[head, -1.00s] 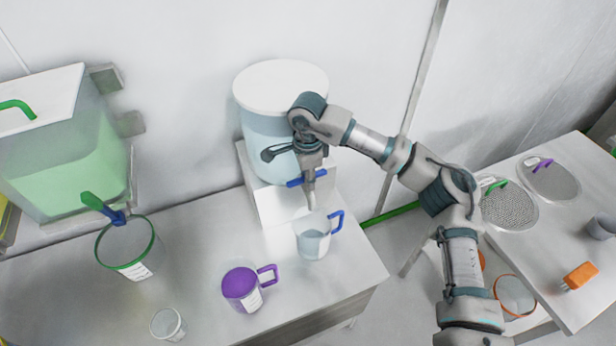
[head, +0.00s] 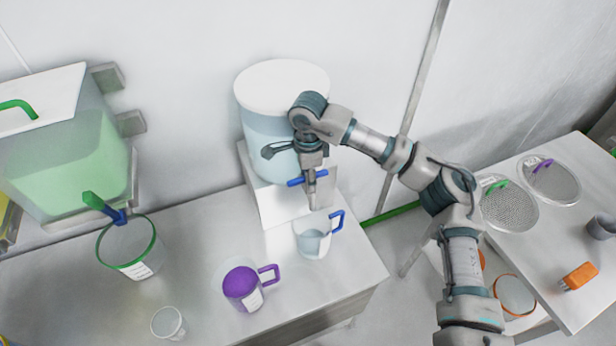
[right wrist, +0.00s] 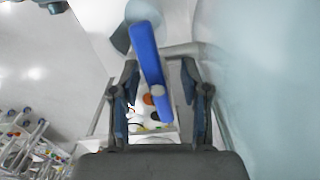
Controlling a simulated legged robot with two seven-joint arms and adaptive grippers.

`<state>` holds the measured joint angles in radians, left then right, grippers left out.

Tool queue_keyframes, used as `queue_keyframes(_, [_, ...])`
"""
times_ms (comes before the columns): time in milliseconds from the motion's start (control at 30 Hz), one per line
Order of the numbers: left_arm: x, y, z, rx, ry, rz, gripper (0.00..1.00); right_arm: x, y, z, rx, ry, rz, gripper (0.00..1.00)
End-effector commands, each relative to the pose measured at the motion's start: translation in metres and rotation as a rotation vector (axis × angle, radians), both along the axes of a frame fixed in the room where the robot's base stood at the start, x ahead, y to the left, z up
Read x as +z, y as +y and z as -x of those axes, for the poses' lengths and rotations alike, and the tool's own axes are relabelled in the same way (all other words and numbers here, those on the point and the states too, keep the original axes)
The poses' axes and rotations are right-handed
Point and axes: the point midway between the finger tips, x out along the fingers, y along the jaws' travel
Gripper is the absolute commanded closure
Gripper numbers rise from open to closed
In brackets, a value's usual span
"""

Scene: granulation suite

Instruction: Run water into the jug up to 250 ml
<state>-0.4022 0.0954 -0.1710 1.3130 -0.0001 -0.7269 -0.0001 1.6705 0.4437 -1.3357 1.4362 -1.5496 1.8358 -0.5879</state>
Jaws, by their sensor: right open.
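The clear jug with a blue handle (head: 312,240) stands on the bench under the spout of the white-lidded water tank (head: 262,130). Water shows inside the jug; its scale is too small to read. The blue tap lever (head: 296,182) is at the tank's front, and it also shows in the right wrist view (right wrist: 148,65). My right gripper (head: 312,172) is at the tap from above. In the right wrist view its open fingers (right wrist: 160,105) stand on either side of the lever. My left gripper is not in view.
A purple jug (head: 240,284), a small clear cup (head: 168,323) and a green-rimmed container (head: 128,250) stand on the bench. A tank of green liquid (head: 70,165) is at the left. A second table with sieves (head: 510,208) is at the right.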

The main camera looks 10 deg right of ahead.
Motion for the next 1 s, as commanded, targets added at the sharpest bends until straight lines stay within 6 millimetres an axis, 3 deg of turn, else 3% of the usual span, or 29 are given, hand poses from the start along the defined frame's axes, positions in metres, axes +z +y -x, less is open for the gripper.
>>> queue_keyframes(167, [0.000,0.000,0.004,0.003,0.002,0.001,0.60,0.008,0.000,0.000,0.000,-0.001,0.000,0.54])
queue_keyframes(500, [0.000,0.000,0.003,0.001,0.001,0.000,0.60,0.078,0.001,-0.001,-0.001,-0.002,-0.001,0.54])
queue_keyframes(700, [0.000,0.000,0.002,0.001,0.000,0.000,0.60,0.109,0.001,-0.002,0.000,0.000,0.000,0.54])
queue_keyframes(1000, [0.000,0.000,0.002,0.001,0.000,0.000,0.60,0.119,0.000,-0.002,0.000,0.002,0.000,0.54])
